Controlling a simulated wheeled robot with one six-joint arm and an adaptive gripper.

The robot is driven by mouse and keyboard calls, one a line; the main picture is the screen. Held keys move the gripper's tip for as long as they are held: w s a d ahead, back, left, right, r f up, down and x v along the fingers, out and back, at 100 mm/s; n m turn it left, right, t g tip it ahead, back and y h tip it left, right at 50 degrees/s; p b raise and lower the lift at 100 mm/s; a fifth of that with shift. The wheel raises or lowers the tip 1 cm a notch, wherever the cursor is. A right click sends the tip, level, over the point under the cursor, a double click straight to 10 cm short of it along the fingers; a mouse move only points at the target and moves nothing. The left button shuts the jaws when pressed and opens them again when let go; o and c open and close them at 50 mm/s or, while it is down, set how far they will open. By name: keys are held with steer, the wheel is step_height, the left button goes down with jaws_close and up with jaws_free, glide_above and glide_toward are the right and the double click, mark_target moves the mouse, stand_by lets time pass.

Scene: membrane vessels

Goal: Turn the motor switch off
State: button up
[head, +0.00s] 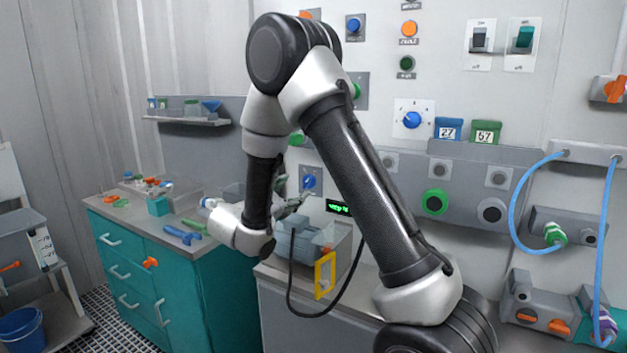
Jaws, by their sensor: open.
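A blue rotary knob (309,182) on a grey plate is on the wall, left of my forearm. My gripper (300,201) is open, just below and left of this knob in the picture; whether it touches the knob cannot be told. Two rocker switches are on white plates at the upper right, one black (479,39) and one green (524,38). The labels are too small to read, so I cannot tell which control is the motor switch.
A small green-lit display (339,207) is beside the machine, and a yellow frame (325,275) is at its front. A teal cabinet (139,262) with loose tools stands left. Another blue dial (411,120) and blue hoses (522,200) are on the right wall.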

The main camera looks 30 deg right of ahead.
mark_target(306, 182)
steer(key=x, duration=0.8)
steer(key=shift+w+d, duration=0.15)
steer(key=shift+d, duration=0.1)
steer(key=c, duration=1)
